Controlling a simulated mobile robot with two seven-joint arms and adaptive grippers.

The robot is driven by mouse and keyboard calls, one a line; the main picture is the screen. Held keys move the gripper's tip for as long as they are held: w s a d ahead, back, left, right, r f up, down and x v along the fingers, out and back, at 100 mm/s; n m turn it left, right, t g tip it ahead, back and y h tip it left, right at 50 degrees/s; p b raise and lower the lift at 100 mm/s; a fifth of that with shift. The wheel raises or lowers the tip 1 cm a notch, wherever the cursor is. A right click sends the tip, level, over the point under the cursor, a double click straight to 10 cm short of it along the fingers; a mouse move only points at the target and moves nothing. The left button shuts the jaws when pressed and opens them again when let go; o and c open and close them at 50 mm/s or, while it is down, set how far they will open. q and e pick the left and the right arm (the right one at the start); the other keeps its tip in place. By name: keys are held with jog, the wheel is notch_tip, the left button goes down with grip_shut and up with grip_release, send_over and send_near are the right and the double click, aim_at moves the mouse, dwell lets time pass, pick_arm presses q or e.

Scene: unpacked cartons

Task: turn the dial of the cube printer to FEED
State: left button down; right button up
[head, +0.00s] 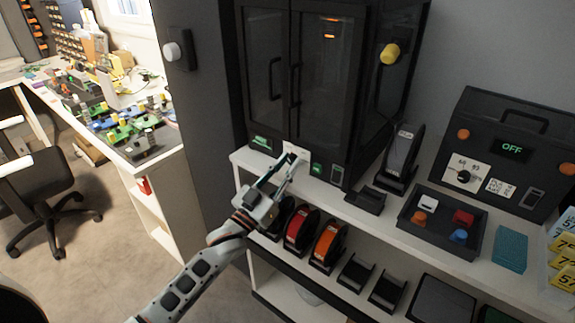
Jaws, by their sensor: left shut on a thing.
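A tall black cabinet with glass doors (322,62), which looks like the cube printer, stands on the white shelf unit. A small white panel (297,150) is on its lower front. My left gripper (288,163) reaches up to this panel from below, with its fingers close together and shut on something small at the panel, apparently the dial. The fingers cover the dial, so its pointer and the FEED mark cannot be read. My right gripper is not in view.
A black machine (512,150) at right has its own knob (463,175) and a display reading OFF. A tray (441,222) of coloured blocks and a black stand (401,160) occupy the shelf top. Red and orange spools (328,245) sit on the shelf below, near my left arm.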

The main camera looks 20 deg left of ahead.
pick_arm(q)
jog(key=shift+m, duration=0.3)
jog(key=m+g+h, duration=0.1)
jog(key=m, duration=0.1)
jog(key=m+g+h, duration=0.1)
jog(key=m, duration=0.2)
jog(key=m+h+p, duration=0.1)
jog(key=m, duration=0.2)
jog(key=shift+a+r+g+h, duration=0.15)
jog(key=shift+g+h, duration=0.25)
jog(key=m+g+p, duration=0.1)
jog(key=m, duration=0.2)
jog(key=shift+m+h, duration=0.4)
jog(key=m+g+p, duration=0.1)
jog(key=m, duration=0.2)
jog(key=m+g+p, duration=0.1)
jog(key=m, duration=0.2)
jog(key=shift+r+g+p, duration=0.2)
jog(key=shift+g+p, duration=0.1)
jog(key=shift+g, duration=0.1)
jog(key=shift+m+g+p, duration=0.3)
jog(key=shift+m+p, duration=0.4)
jog(key=shift+m, duration=0.3)
jog(key=shift+f+m+p, duration=0.1)
jog(key=shift+m+p, duration=0.25)
jog(key=shift+m, duration=0.25)
jog(key=shift+f+g, duration=0.1)
jog(key=shift+g, duration=0.2)
